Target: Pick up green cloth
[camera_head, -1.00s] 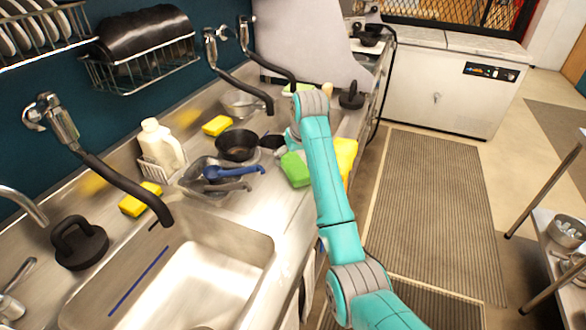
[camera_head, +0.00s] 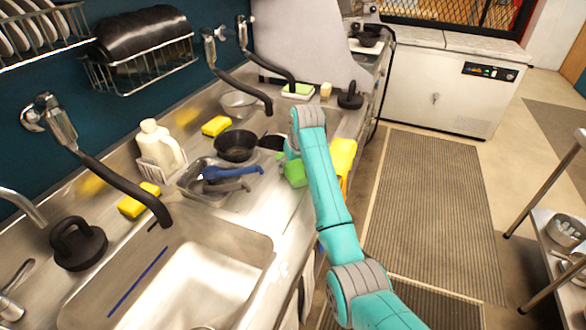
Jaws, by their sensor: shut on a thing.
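The green cloth (camera_head: 294,172) is on the steel counter near its front edge, left of my teal arm, which covers part of it. My gripper (camera_head: 290,157) is at the far end of the arm, at the cloth's upper left side. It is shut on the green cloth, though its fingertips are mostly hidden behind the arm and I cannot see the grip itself. I cannot tell whether the cloth is clear of the counter.
A yellow cloth (camera_head: 342,158) hangs over the counter edge right of my arm. A black pan (camera_head: 235,146) and a tray (camera_head: 188,186) with a blue-handled brush (camera_head: 232,172) stand to the left. A sink (camera_head: 190,270) is nearer. Green-and-white sponge (camera_head: 298,91) lies farther back.

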